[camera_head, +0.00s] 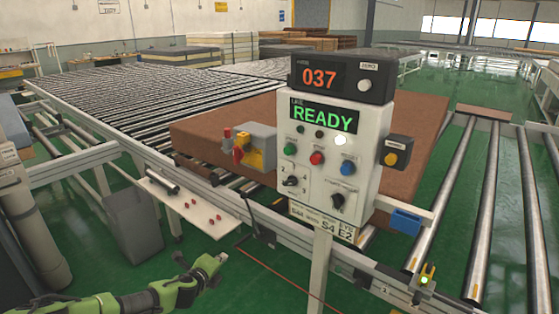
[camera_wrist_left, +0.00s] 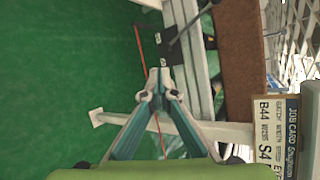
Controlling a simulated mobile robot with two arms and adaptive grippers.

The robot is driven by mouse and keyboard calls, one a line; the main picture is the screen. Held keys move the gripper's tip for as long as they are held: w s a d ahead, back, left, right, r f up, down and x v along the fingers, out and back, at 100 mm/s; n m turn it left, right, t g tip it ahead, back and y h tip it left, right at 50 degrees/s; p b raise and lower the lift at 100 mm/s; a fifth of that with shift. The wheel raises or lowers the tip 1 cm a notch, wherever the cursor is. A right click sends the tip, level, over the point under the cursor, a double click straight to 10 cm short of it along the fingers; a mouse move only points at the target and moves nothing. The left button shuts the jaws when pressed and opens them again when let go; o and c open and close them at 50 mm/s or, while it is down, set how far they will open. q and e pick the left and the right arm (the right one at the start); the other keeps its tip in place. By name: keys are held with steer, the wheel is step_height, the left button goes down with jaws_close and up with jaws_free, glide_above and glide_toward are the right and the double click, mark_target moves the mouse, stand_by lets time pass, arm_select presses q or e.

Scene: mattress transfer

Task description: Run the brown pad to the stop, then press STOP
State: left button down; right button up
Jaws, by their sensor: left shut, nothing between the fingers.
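The brown pad (camera_head: 425,140) lies on the roller conveyor behind the control box (camera_head: 366,120), which hides part of it. Its brown side also shows in the left wrist view (camera_wrist_left: 239,50). The box reads "037" and "READY". It carries a green button (camera_head: 289,149), a red button (camera_head: 316,158) and a blue button (camera_head: 348,168); their small labels are unreadable. My left gripper (camera_head: 221,258) is low, left of the box's post and apart from the buttons. In the left wrist view its fingertips (camera_wrist_left: 159,76) meet, with nothing between them. My right gripper is not in view.
A yellow-and-grey device (camera_head: 261,147) sits at the conveyor edge left of the box. Green floor (camera_head: 262,290) is open below.

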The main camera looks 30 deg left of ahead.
mark_target(287, 152)
arm_select(q)
steer(key=w+r+m+t, duration=0.3)
steer(key=w+r+m, duration=0.1)
steer(key=r, duration=0.8)
steer(key=s+d+r+m+t+h+b, duration=0.1)
steer(key=d+r+m, duration=0.3)
steer(key=r, duration=0.4)
steer(key=s+d+r+m+t+h+b, duration=0.1)
steer(key=s+d+r+m+h, duration=0.1)
steer(key=d+r+m, duration=0.3)
steer(key=s+d+r+m+t+h+b, duration=0.1)
steer(key=d+r+m+h, duration=0.2)
steer(key=r, duration=0.9)
steer(key=d+m, duration=0.1)
steer(key=m, duration=0.2)
steer(key=shift+s+d+t, duration=0.2)
steer(key=shift+d+t, duration=0.05)
steer(key=shift+t, duration=0.05)
